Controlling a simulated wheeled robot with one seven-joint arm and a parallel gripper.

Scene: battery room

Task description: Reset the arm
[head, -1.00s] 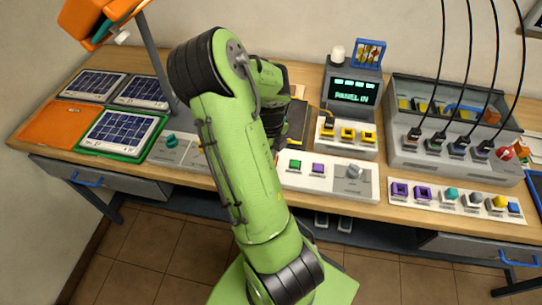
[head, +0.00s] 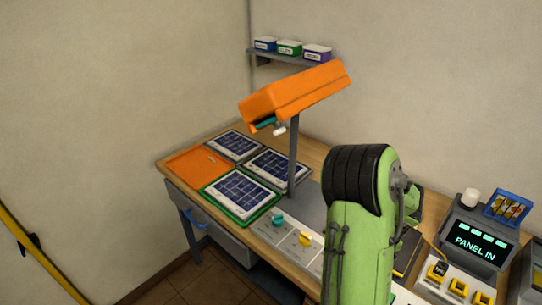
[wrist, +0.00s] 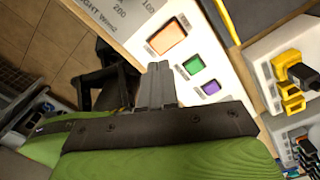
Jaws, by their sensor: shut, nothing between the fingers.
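My gripper (wrist: 157,85) shows in the wrist view, its two dark fingers shut together with nothing between them. It is over or near the edge of a white control panel (wrist: 136,42); I cannot tell the gap. My green arm (head: 358,255) rises at the lower right of the head view, bent at a black-ribbed joint (head: 358,176). It hides my gripper there. The panel carries an orange square (wrist: 166,38), a green button (wrist: 194,65) and a purple button (wrist: 211,87).
An orange lamp (head: 296,92) overhangs the wooden desk (head: 318,157). Solar panels (head: 236,145) and an orange mat (head: 190,166) lie at the desk's left. A screen (head: 474,243) reads "PANEL IN" at right. Yellow connectors (wrist: 292,104) stand beside the panel.

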